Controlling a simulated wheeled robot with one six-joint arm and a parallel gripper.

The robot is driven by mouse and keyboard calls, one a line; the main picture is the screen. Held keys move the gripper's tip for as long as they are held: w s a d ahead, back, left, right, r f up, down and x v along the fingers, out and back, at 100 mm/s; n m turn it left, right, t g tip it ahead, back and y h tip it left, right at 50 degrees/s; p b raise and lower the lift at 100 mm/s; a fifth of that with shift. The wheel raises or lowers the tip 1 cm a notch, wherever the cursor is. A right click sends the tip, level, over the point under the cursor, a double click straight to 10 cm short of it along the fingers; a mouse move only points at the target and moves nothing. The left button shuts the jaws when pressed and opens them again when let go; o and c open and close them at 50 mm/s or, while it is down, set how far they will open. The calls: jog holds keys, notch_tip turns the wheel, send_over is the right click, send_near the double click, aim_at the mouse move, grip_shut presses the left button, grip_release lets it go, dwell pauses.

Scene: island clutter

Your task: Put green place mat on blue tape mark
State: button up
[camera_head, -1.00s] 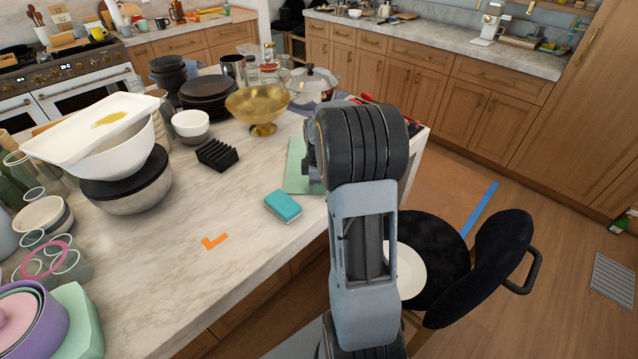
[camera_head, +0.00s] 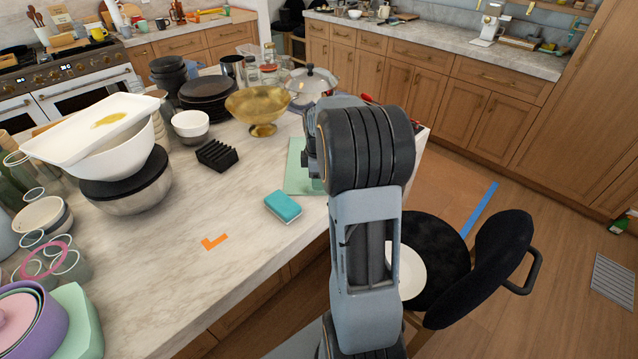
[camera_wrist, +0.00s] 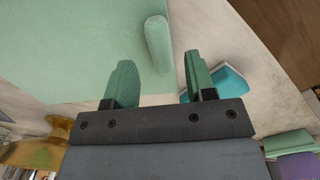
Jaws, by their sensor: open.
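The green place mat (camera_head: 297,172) lies on the marble island near its right edge, partly hidden by my arm. Whether the fingers touch the mat cannot be told. In the head view my gripper is mostly hidden behind my arm. The blue tape mark (camera_head: 480,208) is on the floor beyond the black chair.
A teal sponge (camera_head: 283,206) lies close to the mat and shows behind the right finger (camera_wrist: 230,82). A gold bowl (camera_head: 260,106), a black rack (camera_head: 217,155) and an orange tape mark (camera_head: 214,242) are on the island. A black chair (camera_head: 480,265) stands beside it.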

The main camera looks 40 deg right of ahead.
notch_tip(320, 180, up, 8)
jog(key=s+a+m+t, duration=0.2)
jog(key=s+a+m, duration=0.3)
jog(key=s+a, duration=0.2)
jog(key=s+a+m+t, duration=0.2)
jog(key=s+a+m, duration=0.4)
jog(key=a, duration=0.6)
jog(key=shift+s+a+f, duration=0.2)
jog(key=shift+s+f, duration=0.15)
jog(key=shift+s, duration=0.55)
